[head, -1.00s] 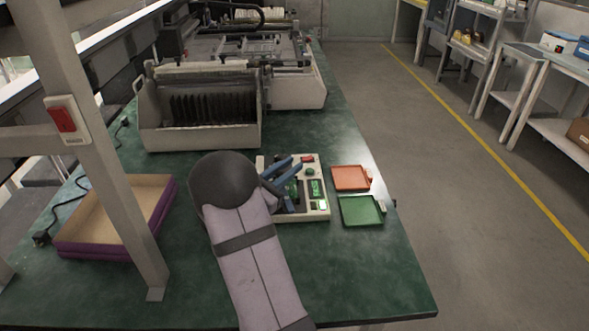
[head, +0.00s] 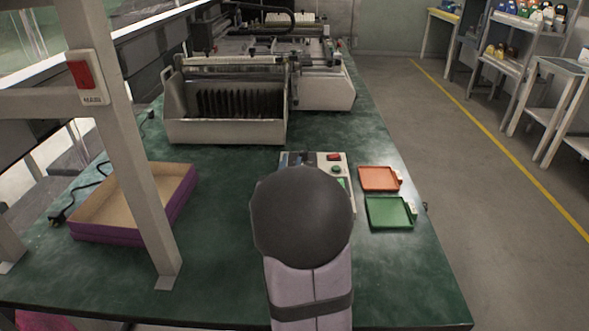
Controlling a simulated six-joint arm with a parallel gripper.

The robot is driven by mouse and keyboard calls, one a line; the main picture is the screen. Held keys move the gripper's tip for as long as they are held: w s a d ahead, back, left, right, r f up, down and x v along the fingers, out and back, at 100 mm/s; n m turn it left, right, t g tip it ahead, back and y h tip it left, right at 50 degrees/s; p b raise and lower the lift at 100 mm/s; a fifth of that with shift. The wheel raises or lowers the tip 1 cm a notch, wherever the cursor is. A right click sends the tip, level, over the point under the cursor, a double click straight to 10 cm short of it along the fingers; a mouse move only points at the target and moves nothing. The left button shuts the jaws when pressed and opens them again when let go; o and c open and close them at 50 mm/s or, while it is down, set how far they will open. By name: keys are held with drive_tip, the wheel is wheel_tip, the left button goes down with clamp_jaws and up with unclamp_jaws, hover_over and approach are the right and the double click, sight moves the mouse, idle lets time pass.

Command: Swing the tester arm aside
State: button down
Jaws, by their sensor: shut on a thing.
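The tester (head: 343,159) is a pale box on the green bench, with a red part, a round green button and a green panel at its right side. My forearm and its dark round elbow cover most of its front and left. A small blue-grey part of my gripper (head: 299,158) shows just above the elbow, over the tester's back left. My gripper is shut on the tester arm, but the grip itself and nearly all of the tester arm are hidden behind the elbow.
An orange tray (head: 379,179) and a green tray (head: 390,213) lie right of the tester. A purple-sided open box (head: 118,242) is at left, behind a grey post (head: 140,190) with a red switch. A pale machine (head: 226,131) stands behind. Bare bench lies between box and tester.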

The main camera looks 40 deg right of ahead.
idle(0.4)
drive_tip(key=c, duration=1.6)
unclamp_jaws()
drive_tip(key=shift+a, duration=0.1)
drive_tip(key=b+v, duration=0.2)
drive_tip(key=v, duration=0.3)
drive_tip(key=shift+f, duration=0.15)
drive_tip(key=shift+s+b, duration=0.15)
drive_tip(key=shift+b, duration=1)
drive_tip(key=shift+s+a+b, duration=0.15)
drive_tip(key=shift+s+b, duration=0.1)
drive_tip(key=shift+b, duration=0.85)
drive_tip(key=a+b, duration=0.1)
drive_tip(key=b, duration=0.2)
drive_tip(key=shift+s, duration=0.3)
drive_tip(key=shift+a+r, duration=0.15)
drive_tip(key=shift+r, duration=0.05)
